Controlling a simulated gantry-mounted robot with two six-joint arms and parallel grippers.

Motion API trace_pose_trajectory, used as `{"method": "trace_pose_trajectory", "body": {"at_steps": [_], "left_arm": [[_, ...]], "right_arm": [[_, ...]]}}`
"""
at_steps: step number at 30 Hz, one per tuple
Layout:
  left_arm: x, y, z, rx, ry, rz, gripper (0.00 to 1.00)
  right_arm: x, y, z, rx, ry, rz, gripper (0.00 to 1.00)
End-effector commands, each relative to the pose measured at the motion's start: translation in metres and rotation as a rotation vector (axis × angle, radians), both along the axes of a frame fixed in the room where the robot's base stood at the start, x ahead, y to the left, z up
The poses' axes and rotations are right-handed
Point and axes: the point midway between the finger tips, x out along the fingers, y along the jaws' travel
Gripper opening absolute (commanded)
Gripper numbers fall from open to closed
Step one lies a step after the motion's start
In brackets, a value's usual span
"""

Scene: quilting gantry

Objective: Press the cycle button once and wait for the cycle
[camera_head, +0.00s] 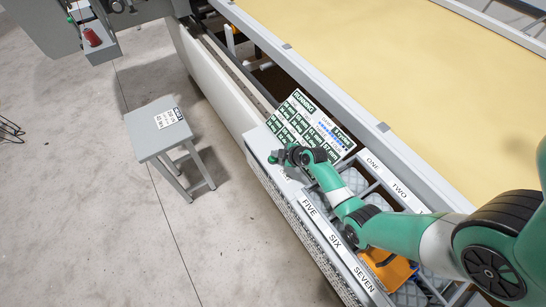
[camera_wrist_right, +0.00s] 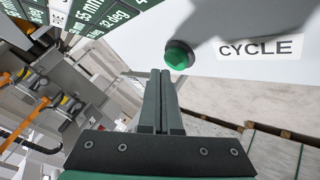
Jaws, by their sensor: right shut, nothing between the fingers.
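The green cycle button (camera_wrist_right: 179,55) is a round dome on a pale panel, with a black-on-white CYCLE label (camera_wrist_right: 259,47) to its right in the right wrist view. My right gripper (camera_wrist_right: 161,72) is shut and empty, its fingertips just below and left of the button in that view. A visible gap separates them in the picture; the depth between them is unclear. My left gripper is not in view.
A green and white board (camera_head: 309,124) headed RUNNING stands behind the gripper. Labelled compartments (camera_head: 334,236) lie under my right arm, one with an orange item (camera_head: 387,268). A grey stool (camera_head: 149,141) stands left on open floor. A yellow quilting bed (camera_head: 430,90) lies behind.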

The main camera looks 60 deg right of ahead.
Motion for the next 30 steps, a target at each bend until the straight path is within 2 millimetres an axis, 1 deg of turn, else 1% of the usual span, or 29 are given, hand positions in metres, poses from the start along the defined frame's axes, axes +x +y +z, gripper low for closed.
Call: {"method": "trace_pose_trajectory", "body": {"at_steps": [5, 18, 21, 30], "left_arm": [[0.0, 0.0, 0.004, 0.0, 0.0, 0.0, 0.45], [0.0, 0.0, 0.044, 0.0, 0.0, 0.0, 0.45], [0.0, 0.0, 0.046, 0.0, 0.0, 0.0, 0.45], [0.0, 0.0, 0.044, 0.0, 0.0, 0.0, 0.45]], "right_arm": [[0.0, 0.0, 0.005, -0.001, 0.0, -0.001, 0.0], [0.0, 0.0, 0.049, 0.0, -0.001, 0.0, 0.0], [0.0, 0.0, 0.052, 0.0, -0.001, 0.0, 0.0], [0.0, 0.0, 0.05, -0.001, 0.0, -0.001, 0.0]]}}
